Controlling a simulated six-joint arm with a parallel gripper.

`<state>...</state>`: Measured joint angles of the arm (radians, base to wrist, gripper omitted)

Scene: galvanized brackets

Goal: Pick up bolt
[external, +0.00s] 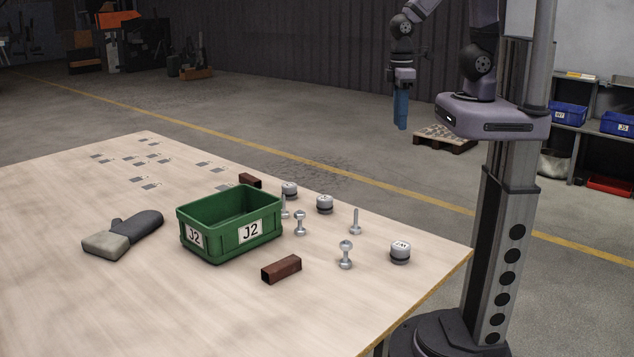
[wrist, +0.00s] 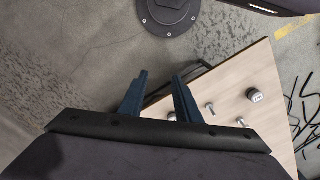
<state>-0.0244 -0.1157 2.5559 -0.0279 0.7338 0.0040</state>
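Several silver bolts stand upright on the wooden table in the external view. One with a thin bare shank (external: 355,222) is at the right. Others with thick tops stand at the front (external: 345,255), beside the green bin (external: 300,223) and behind that one (external: 285,208). My gripper (external: 402,124) hangs high, beyond the table's far right edge, well away from the bolts. In the wrist view my gripper (wrist: 160,78) shows two blue fingers apart with nothing between them. Small bolts show right of the fingers (wrist: 211,108) and farther right (wrist: 241,122).
A green bin labelled J2 (external: 228,244) stands mid-table. Grey round weights (external: 400,253) (external: 324,204) (external: 290,190) and brown square tubes (external: 281,269) (external: 250,181) lie near the bolts. A glove (external: 123,234) lies left of the bin. Flat metal pieces (external: 151,158) are spread at the far left.

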